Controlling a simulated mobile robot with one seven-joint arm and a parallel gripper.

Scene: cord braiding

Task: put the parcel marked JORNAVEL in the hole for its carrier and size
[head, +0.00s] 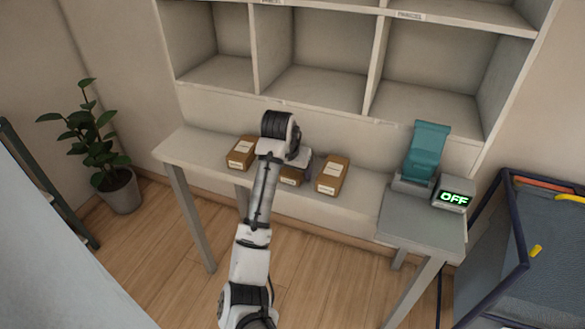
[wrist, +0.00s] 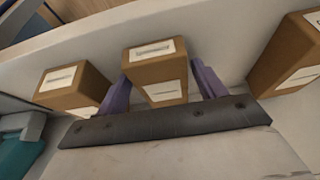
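Three brown parcels with white labels lie on the table: a left one (head: 242,153), a middle one (head: 290,179) and a right one (head: 332,174). The label print is too small to read, so I cannot tell which is JORNAVEL. My gripper (wrist: 164,85) has its purple fingers on either side of the middle parcel (wrist: 157,71); whether they press on it is unclear. In the head view my arm partly hides this parcel. The other parcels show left (wrist: 72,88) and right (wrist: 290,55) in the wrist view.
A side table (head: 420,222) at the right bears a teal device (head: 426,152) and a display reading OFF (head: 453,198). A blue-framed bin (head: 520,255) stands far right. A potted plant (head: 120,190) is at the left. The visible shelf holes look empty.

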